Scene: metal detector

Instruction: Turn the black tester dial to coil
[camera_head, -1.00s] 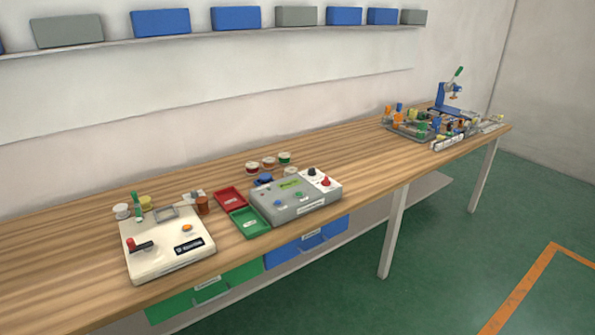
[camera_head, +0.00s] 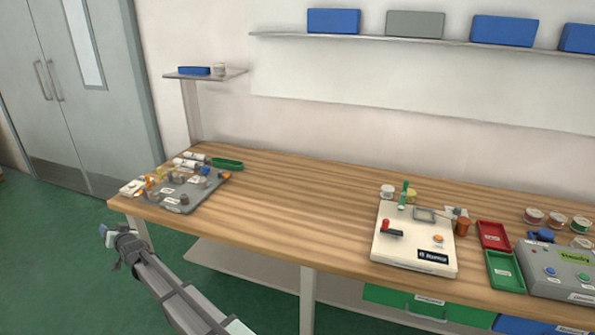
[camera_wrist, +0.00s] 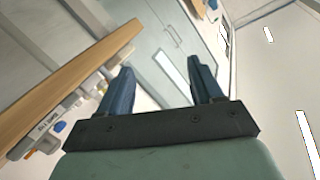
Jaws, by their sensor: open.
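The grey tester box (camera_head: 558,270) stands on the bench at the right edge of the head view and is cut off there. Its small screen and blue and green buttons show, but no black dial is visible in this part. My gripper (camera_head: 106,236) is at the lower left in the head view, over the floor in front of the bench's left end, far from the tester. In the wrist view my gripper (camera_wrist: 163,68) has its two dark fingers apart with nothing between them.
A white device (camera_head: 412,240) with a red-knobbed lever stands left of the tester. Red (camera_head: 493,236) and green (camera_head: 504,270) trays lie between them. A grey board with small parts (camera_head: 180,193) is at the bench's left end. The bench middle is clear.

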